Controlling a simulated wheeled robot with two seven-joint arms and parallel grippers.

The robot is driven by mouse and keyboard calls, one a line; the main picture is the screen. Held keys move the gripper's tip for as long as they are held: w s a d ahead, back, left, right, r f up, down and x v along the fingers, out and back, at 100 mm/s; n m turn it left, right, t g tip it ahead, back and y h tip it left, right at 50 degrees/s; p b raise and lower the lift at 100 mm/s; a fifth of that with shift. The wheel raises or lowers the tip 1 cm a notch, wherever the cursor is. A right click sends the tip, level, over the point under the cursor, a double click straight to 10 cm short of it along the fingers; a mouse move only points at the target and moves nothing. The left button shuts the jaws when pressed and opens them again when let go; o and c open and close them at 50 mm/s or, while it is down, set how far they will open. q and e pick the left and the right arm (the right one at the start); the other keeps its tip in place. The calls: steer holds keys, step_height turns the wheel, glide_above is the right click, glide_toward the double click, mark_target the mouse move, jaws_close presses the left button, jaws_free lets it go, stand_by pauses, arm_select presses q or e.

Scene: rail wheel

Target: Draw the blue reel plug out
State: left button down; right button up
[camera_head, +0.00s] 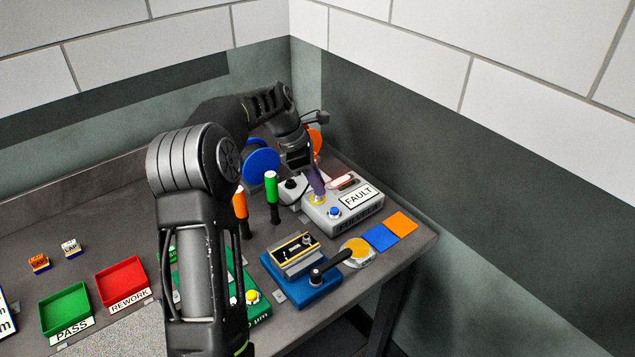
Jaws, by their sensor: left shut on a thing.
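The blue reel (261,161) stands at the back of the bench, left of my left gripper. My left gripper (316,181) points down over the grey FAULT box (346,212). It is shut on a slim purple-blue piece (318,186), which looks like the plug. The lower end of this piece is at a yellow ring (317,199) on top of the box. I cannot tell whether it is seated or clear of the ring. No cable from the reel to this piece can be made out. My right gripper is not in view.
An orange reel (316,140) is partly hidden behind my gripper. A red lamp (343,182) glows on the box. Green (271,187) and orange (240,204) handled tools stand upright nearby. A blue lever fixture (300,285) is in front; walls close the back and right.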

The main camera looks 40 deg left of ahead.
arm_select(q)
steer(key=shift+r+p, duration=0.7)
steer(key=shift+r, duration=0.3)
steer(key=shift+r+p, duration=0.4)
steer(key=shift+r, duration=1.55)
